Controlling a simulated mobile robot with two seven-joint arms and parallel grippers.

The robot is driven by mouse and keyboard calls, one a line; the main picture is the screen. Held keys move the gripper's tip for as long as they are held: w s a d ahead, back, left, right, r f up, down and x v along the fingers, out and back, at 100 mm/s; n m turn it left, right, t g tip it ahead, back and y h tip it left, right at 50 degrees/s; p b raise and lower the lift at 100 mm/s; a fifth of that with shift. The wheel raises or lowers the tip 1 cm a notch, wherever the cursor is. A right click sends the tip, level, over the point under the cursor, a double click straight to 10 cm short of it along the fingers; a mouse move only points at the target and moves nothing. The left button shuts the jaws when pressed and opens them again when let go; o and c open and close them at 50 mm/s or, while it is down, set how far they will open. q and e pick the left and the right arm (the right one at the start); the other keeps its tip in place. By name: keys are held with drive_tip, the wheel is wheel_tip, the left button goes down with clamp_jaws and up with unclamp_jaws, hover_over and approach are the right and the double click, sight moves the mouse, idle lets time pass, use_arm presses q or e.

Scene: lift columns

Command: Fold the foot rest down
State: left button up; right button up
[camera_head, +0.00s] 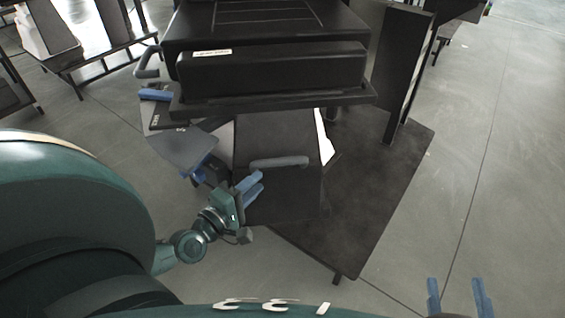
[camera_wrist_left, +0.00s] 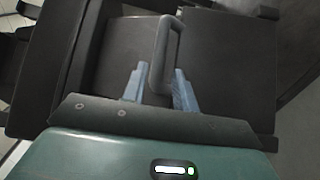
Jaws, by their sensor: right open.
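The foot rest appears to be the dark flat panel (camera_head: 275,195) below the seat, with a grey bar handle (camera_head: 279,162) across it. In the left wrist view the handle (camera_wrist_left: 166,55) runs away from me, and its near end shows between my fingers. My left gripper (camera_head: 252,186) has its blue fingers apart, close to the left end of the handle. In the wrist view the fingers (camera_wrist_left: 159,90) stand on either side of the handle with gaps; I cannot tell how deep the handle sits. My right gripper (camera_head: 456,297) is open and empty at the bottom right, far from the panel.
The black padded seat (camera_head: 270,70) overhangs the panel. A dark base plate (camera_head: 375,190) lies on the floor to the right, with an upright dark board (camera_head: 402,65) behind. Grey side plates (camera_head: 185,145) stand at left. The grey floor (camera_head: 490,190) at right is clear.

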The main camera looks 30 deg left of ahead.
sight(277, 165)
use_arm(q)
drive_tip(key=w, duration=0.6)
drive_tip(key=w+d, duration=0.1)
drive_tip(key=w, duration=0.3)
drive_tip(key=shift+w+f, duration=0.1)
drive_tip(key=shift+f, duration=0.1)
drive_tip(key=shift+c, duration=0.6)
clamp_jaws()
